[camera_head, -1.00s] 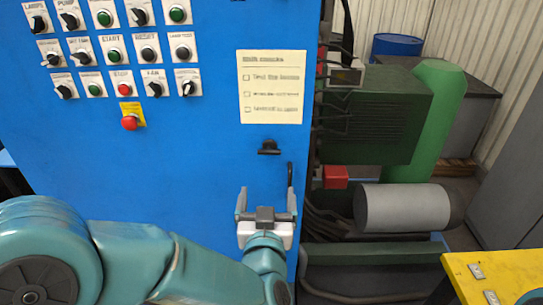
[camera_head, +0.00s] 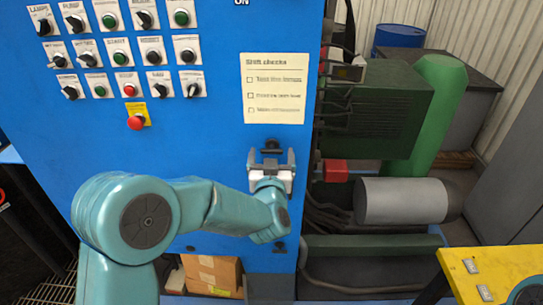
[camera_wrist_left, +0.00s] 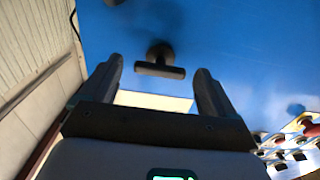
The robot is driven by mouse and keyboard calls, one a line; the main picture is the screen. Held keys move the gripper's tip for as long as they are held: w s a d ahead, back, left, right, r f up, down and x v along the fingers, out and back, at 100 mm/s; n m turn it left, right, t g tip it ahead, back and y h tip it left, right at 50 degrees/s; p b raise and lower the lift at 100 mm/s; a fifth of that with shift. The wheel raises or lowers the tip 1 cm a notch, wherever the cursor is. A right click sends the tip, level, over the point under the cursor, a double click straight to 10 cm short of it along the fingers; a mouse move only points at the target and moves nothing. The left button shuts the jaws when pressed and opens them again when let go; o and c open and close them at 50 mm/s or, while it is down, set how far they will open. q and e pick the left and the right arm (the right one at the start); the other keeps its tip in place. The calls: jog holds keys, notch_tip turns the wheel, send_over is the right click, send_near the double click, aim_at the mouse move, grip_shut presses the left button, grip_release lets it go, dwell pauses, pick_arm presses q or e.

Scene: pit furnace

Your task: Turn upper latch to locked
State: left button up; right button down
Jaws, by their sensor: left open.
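The upper latch (camera_head: 271,146) is a small dark T-shaped handle on the blue cabinet door, below the paper checklist. It also shows in the left wrist view (camera_wrist_left: 160,69), with its crossbar lying crosswise on a short round stem. My left gripper (camera_head: 271,159) is just below the latch in the head view, its two fingers spread and pointing up at it. In the left wrist view the open left gripper (camera_wrist_left: 160,77) frames the latch from both sides, and no finger visibly touches it. The remaining gap in depth is hard to judge. My right gripper is not in view.
The cabinet (camera_head: 215,110) carries several switches and a red emergency button (camera_head: 136,123). Another small dark fitting (camera_head: 279,247) sits lower on the door. A green machine (camera_head: 375,125) and grey cylinder (camera_head: 403,200) stand to the right. A yellow surface (camera_head: 492,275) is front right.

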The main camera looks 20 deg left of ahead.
pick_arm(q)
jog(key=c, duration=1.1)
jog(key=shift+o, duration=0.2)
jog(key=shift+f+n+b, duration=0.15)
jog(key=shift+n+b, duration=0.15)
jog(key=shift+b, duration=0.35)
jog(key=n+b, duration=1.1)
jog(key=b, duration=0.4)
jog(key=shift+n, duration=0.4)
jog(key=n+b, duration=0.3)
jog(key=shift+n, duration=0.4)
jog(key=shift+n+b, duration=0.6)
jog(key=shift+n, duration=0.2)
jog(key=shift+r, duration=0.2)
jog(key=o, duration=1.1)
jog(key=shift+c, duration=0.2)
